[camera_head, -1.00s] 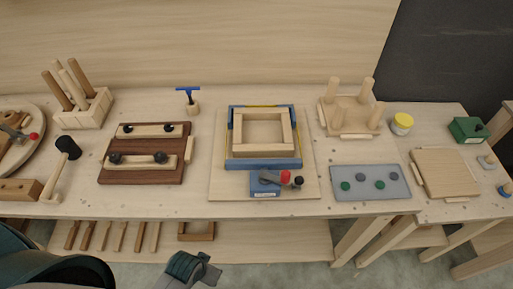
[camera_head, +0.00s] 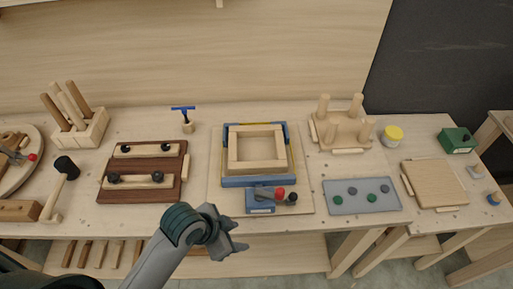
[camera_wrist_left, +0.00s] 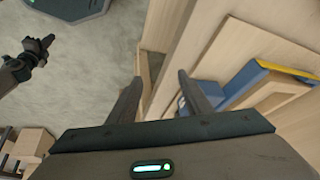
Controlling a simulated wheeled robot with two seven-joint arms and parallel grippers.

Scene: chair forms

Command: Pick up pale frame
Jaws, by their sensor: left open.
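The pale frame (camera_head: 258,167) is a square of light wood lying inside a blue and yellow clamping fixture (camera_head: 258,181) on a pale board. My left gripper (camera_head: 238,236) is open and empty, in front of the bench edge and below the fixture in the head view. In the left wrist view its two fingers (camera_wrist_left: 160,90) are apart with nothing between them. The blue corner of the fixture (camera_wrist_left: 247,80) shows to the right of the fingers, with part of the pale frame (camera_wrist_left: 275,94) beside it. A dark gripper (camera_wrist_left: 36,52), apparently my right one, shows at the upper left there.
A red-knobbed clamp handle (camera_head: 279,193) sits at the fixture's front. A dark board with pale bars (camera_head: 140,187) lies to the left, a grey plate with round knobs (camera_head: 362,204) to the right. A wooden peg stand (camera_head: 340,142) is behind right. A lower shelf runs beneath the bench.

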